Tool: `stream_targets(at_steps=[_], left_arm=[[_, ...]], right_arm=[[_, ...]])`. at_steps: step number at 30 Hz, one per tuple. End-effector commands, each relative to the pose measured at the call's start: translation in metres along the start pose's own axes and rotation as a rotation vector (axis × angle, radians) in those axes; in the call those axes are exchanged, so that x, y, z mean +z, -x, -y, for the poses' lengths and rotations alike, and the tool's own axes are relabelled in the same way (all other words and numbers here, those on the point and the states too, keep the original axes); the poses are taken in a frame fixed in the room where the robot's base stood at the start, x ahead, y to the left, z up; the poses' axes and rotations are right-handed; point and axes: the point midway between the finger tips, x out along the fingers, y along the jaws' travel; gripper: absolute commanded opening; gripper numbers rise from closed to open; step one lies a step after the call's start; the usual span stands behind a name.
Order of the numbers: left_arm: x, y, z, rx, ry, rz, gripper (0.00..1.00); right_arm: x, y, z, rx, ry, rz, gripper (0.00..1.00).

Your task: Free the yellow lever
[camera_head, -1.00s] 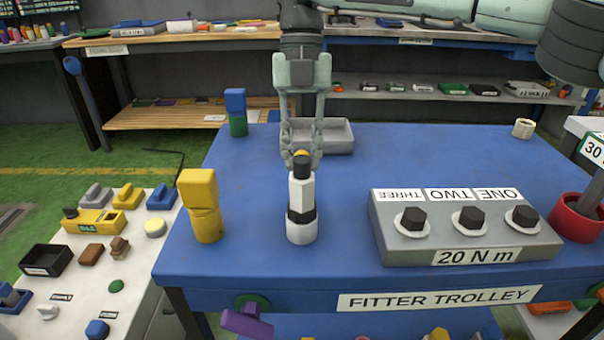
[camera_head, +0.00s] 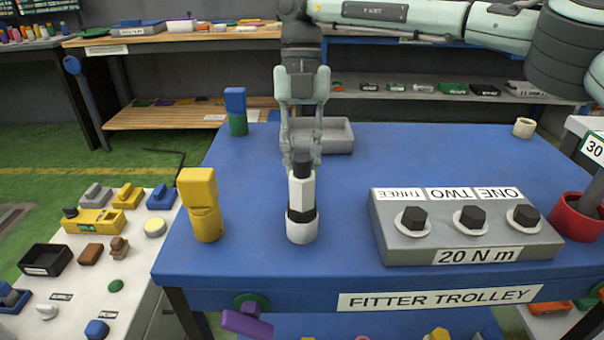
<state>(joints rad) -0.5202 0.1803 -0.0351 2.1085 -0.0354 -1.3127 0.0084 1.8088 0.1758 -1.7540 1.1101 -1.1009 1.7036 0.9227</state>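My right gripper (camera_head: 302,155) points down in the middle of the trolley, with its fingertips around the black top of an upright white and black cylindrical tool (camera_head: 302,205). The tool stands on the blue trolley top. Whether the fingers press on it I cannot tell. A yellow block on a yellow cylinder (camera_head: 203,205) stands left of the tool, apart from the gripper. I cannot tell whether it is the yellow lever. A purple lever (camera_head: 246,324) on a green disc shows at the trolley's front edge. My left gripper is not in view.
A grey box (camera_head: 468,240) marked 20 N m with several black hex heads stands at right. A grey tray (camera_head: 322,137) and a blue-green block post (camera_head: 236,112) stand behind. A red cup (camera_head: 577,218) is far right. A white bench (camera_head: 130,270) with small parts stands left.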

Motion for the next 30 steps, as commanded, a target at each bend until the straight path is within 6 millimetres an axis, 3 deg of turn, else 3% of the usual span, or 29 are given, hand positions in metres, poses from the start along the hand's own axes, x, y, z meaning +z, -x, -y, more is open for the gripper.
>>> stream_targets(at_steps=[30], left_arm=[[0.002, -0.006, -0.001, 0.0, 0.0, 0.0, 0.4]], right_arm=[[0.009, -0.024, 0.0, -0.003, 0.002, -0.004, 0.04]])
